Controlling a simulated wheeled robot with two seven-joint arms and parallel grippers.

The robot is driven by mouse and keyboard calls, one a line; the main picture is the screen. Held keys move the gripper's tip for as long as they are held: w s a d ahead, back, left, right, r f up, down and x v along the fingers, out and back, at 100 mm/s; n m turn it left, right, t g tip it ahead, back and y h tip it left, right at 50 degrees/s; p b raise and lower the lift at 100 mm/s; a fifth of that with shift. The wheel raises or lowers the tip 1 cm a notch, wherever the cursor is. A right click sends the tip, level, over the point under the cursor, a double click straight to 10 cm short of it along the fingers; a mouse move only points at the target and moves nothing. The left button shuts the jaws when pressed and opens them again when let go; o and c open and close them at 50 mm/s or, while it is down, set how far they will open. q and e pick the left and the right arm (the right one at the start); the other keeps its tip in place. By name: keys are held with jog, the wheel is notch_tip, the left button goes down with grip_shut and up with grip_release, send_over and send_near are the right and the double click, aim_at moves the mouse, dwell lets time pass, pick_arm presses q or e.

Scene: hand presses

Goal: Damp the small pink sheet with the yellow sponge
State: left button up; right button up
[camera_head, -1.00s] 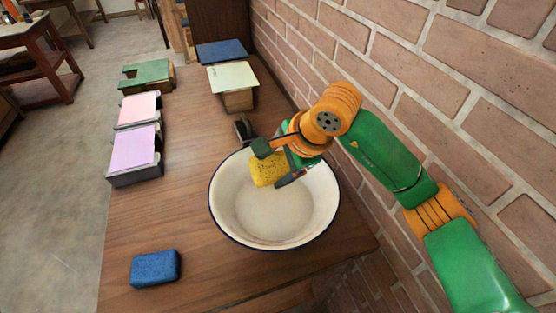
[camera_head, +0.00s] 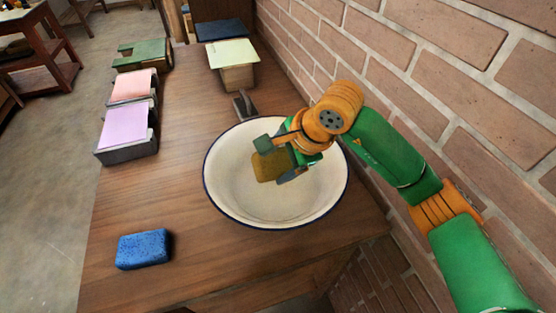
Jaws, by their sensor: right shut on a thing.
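My right gripper (camera_head: 282,160) is shut on the yellow sponge (camera_head: 272,167) and holds it down inside the white basin (camera_head: 225,200). The sponge looks darker, brownish yellow. Whether it touches the basin's bottom I cannot tell. A small pink sheet (camera_head: 133,87) lies on a grey block at the left edge of the table. A larger lilac-pink sheet (camera_head: 125,125) lies on a dark grey tray just in front of it. My left gripper is not in view.
A blue sponge (camera_head: 143,249) lies at the table's front left. A pale yellow-green sheet (camera_head: 233,53) rests on a wooden block, with a dark blue piece (camera_head: 221,30) behind. A green piece (camera_head: 142,56) stands at the back left. A brick wall (camera_head: 430,80) borders the right.

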aim_at(279, 160)
jog(key=shift+r+p, duration=2.9)
jog(key=shift+r, duration=1.45)
notch_tip(279, 160, up, 4)
jog(key=p, duration=0.2)
jog(key=shift+p, duration=0.3)
